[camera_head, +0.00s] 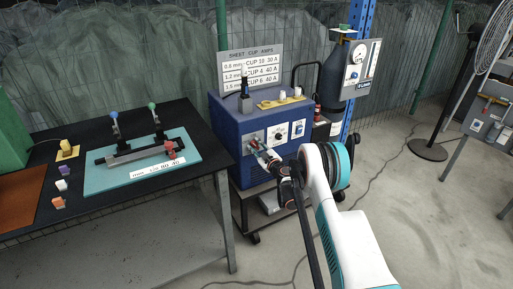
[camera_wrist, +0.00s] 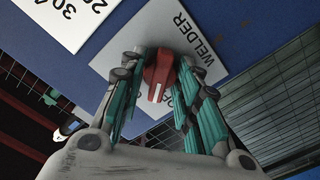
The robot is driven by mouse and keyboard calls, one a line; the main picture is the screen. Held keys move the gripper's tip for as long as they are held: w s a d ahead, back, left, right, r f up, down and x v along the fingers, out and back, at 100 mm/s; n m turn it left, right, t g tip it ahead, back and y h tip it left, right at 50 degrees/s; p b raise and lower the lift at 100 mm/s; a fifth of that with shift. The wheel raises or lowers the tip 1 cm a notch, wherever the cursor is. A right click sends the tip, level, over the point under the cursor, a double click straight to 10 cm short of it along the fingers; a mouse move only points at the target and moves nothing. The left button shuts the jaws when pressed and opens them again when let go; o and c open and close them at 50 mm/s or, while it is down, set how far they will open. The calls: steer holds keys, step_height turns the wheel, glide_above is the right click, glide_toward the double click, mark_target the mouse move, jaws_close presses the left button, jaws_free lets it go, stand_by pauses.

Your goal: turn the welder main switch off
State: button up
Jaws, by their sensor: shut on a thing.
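The blue welder (camera_head: 228,128) stands on a cart in the middle of the head view. In the wrist view, its main switch is a red knob (camera_wrist: 160,77) with a white pointer line, on a white plate (camera_wrist: 113,62) lettered "WELDER". More lettering on the plate is partly covered by the knob and fingers. My gripper (camera_wrist: 158,72) has a finger on each side of the knob and is shut on it. In the head view my gripper (camera_head: 260,149) is at the left of the welder's front face and hides most of the switch.
Two dials (camera_head: 278,134) sit right of the switch. A gas cylinder (camera_head: 333,72) with a regulator panel stands behind right. A black workbench (camera_head: 100,122) with a teal jig board (camera_head: 120,181) is at left. A floor fan (camera_head: 428,150) and open floor are at right.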

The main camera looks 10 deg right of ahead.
mark_target(256, 146)
steer(key=n, duration=0.3)
steer(key=o, duration=0.9)
steer(key=shift+c, duration=0.2)
steer(key=shift+v, duration=2.45)
steer(key=shift+s, duration=0.1)
